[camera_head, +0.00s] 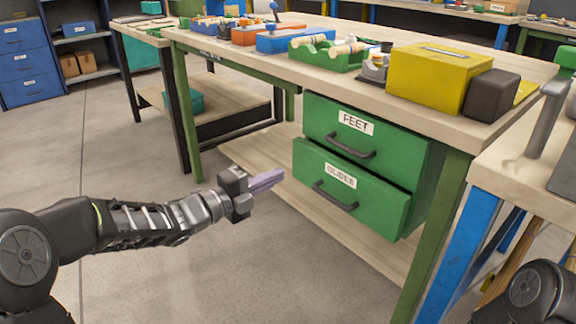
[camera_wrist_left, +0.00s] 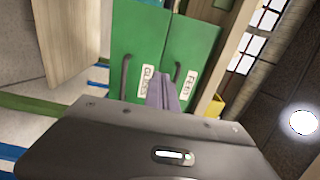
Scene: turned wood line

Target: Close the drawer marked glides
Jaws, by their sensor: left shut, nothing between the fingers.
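The green drawer marked glides (camera_head: 340,203) is the lower of two under the workbench. It stands out past the upper drawer, so it is partly open. Its dark bar handle (camera_head: 335,196) is on the front, below the label. My left gripper (camera_head: 280,176) is shut and empty, just left of the drawer front and apart from it in the head view. In the left wrist view the same drawer (camera_wrist_left: 138,40) appears turned on its side, with the shut fingers (camera_wrist_left: 163,88) in front of its label. My right gripper is not in view.
The green drawer marked feet (camera_head: 395,150) sits directly above. A green bench leg (camera_head: 438,235) stands right of the drawers. A wooden shelf (camera_head: 345,225) runs below them. The bench top (camera_head: 290,65) holds trays and a yellow box (camera_head: 430,75). Open floor lies left.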

